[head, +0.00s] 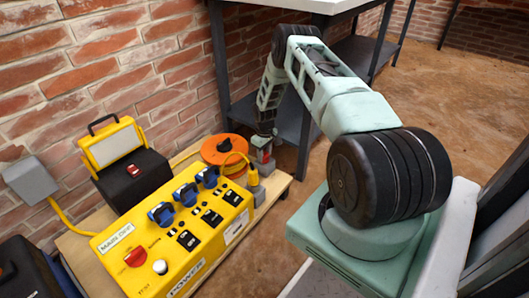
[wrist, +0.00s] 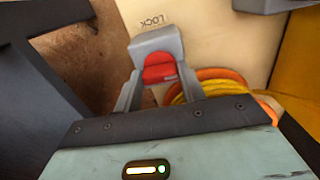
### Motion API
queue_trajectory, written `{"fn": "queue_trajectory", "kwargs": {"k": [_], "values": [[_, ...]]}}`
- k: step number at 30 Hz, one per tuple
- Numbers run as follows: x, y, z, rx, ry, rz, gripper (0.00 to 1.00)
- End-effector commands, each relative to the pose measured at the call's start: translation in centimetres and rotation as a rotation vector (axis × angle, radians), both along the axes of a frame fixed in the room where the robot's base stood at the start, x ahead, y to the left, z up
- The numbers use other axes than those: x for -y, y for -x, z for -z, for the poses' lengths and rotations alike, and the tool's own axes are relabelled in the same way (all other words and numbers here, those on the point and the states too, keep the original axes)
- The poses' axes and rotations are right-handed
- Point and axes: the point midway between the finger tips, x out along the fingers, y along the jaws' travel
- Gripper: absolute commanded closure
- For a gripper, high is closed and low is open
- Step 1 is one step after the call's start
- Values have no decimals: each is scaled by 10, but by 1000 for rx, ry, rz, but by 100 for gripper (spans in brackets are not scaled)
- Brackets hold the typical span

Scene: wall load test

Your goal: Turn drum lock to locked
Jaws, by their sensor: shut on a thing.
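The drum lock (wrist: 160,70) is a red piece with a grey part above it, seen in the wrist view beside printed letters reading LOCK. My gripper (wrist: 160,88) has its grey fingers on both sides of the red piece and is shut on it. In the head view my gripper (head: 264,150) reaches down to the lock at the right of the orange cable drum (head: 214,148). The drum's orange rim and yellow cable (wrist: 215,78) show right of the fingers in the wrist view. Whether the lock stands at locked cannot be told.
A yellow power box (head: 150,262) with blue sockets and switches stands on a wooden board left of the arm. A black and yellow work lamp (head: 125,160) is behind it by the brick wall. A dark-legged table (head: 222,70) stands close behind my arm.

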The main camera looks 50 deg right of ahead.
Motion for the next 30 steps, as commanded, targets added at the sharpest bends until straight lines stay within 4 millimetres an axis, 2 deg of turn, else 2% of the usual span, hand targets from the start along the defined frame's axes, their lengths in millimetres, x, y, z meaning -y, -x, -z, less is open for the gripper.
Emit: {"fn": "queue_trajectory", "kwargs": {"k": [20, 21, 23, 30], "values": [[0, 0, 0, -1, -1, -65, 83], [0, 0, 0, -1, -1, -65, 54], [0, 0, 0, -1, -1, -65, 38], [0, 0, 0, -1, 0, -63, 38]]}}
